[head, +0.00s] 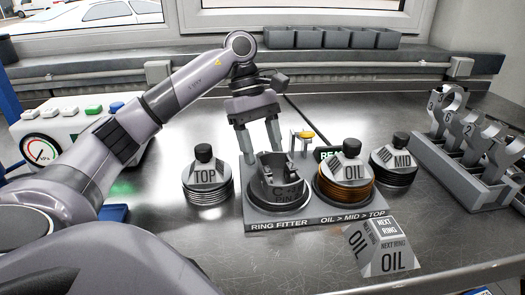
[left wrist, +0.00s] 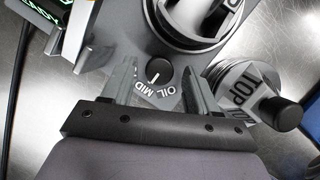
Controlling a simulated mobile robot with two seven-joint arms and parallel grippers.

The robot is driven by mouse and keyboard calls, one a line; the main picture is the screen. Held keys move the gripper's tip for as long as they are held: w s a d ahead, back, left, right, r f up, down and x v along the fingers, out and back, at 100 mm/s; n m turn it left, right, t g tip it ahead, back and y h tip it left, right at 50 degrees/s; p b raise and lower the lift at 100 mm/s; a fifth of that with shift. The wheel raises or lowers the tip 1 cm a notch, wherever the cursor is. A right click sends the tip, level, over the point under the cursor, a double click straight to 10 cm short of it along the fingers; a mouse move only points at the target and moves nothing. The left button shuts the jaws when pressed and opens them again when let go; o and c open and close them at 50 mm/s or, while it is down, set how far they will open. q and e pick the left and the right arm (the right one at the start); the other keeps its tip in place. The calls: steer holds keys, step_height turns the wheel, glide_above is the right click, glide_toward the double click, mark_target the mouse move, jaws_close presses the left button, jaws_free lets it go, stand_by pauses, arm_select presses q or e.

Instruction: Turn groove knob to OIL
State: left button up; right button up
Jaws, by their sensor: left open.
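The black groove knob (left wrist: 159,71) shows in the left wrist view on the grey ring fitter base, with the labels MID and OIL printed beside it. Its white pointer line appears to aim at the MID side. My left gripper (left wrist: 157,68) is open, with one finger on each side of the knob; I cannot tell whether either touches it. In the head view my left gripper (head: 262,150) reaches down behind the piston (head: 277,187) on the ring fitter (head: 318,220), and the knob is hidden there. My right gripper is in neither view.
Ring stacks marked TOP (head: 206,180), OIL (head: 345,180) and MID (head: 393,164) stand around the piston. A sign (head: 385,248) reads NEXT RING OIL. A rod rack (head: 462,165) stands at right, a gauge box (head: 75,135) at left. The front table is mostly clear.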

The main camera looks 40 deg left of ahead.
arm_select(q)
steer(key=shift+d+f, duration=0.1)
steer(key=shift+f, duration=0.2)
steer(key=c, duration=1)
